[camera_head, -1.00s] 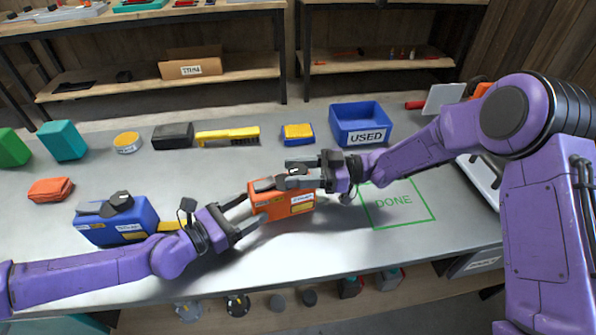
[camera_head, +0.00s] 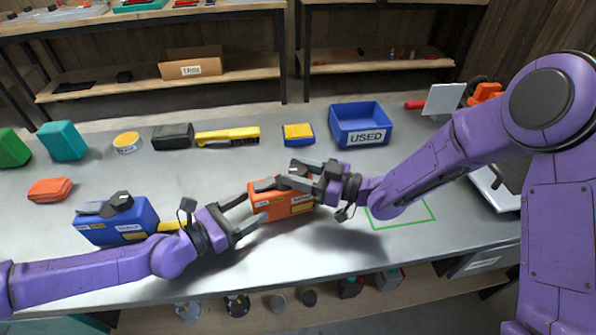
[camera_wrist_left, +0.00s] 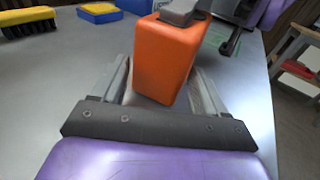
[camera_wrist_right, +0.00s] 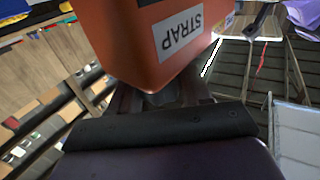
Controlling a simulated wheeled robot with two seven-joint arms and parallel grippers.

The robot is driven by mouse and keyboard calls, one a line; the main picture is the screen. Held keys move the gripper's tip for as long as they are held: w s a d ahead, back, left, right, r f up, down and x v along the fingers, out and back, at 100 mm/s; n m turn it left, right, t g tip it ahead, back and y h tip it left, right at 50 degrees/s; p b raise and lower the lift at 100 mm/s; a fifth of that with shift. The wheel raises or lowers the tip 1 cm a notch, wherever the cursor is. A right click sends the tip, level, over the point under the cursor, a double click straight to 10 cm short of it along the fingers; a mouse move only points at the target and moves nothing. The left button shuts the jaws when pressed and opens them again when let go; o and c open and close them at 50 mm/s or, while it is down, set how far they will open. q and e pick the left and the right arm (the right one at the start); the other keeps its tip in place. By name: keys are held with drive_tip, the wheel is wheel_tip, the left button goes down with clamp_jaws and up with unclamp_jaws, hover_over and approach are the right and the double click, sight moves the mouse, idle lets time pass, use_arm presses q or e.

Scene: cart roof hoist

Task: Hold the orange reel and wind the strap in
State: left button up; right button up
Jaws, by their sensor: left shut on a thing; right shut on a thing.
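The orange reel (camera_head: 283,205) stands on the grey bench in the middle of the head view. It is a box with a grey crank on top and a label reading STRAP, seen in the right wrist view (camera_wrist_right: 150,45). My left gripper (camera_head: 249,213) is shut on the reel's left end; its fingers lie on either side of the orange body (camera_wrist_left: 165,60) in the left wrist view. My right gripper (camera_head: 293,180) is at the top of the reel, shut at the crank, whose grip is mostly hidden by the fingers. No loose strap is clearly visible.
A blue box (camera_head: 118,222) with a similar crank stands to the left. A blue USED bin (camera_head: 361,126) is behind. The green DONE outline (camera_head: 432,212) lies to the right, partly covered by my right arm. A yellow brush (camera_head: 228,136) and sponge (camera_head: 298,134) lie behind the reel.

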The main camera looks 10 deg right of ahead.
drive_tip(key=shift+s+a+m+t+h, duration=0.1)
drive_tip(key=shift+m+t+h, duration=0.35)
drive_tip(key=shift+t, duration=0.25)
drive_tip(key=o, duration=1)
drive_tip(key=shift+c, duration=0.2)
drive_tip(key=v, duration=1.2)
use_arm(q)
drive_tip(key=o, duration=1)
drive_tip(key=shift+o, duration=0.2)
drive_tip(key=shift+a, duration=0.1)
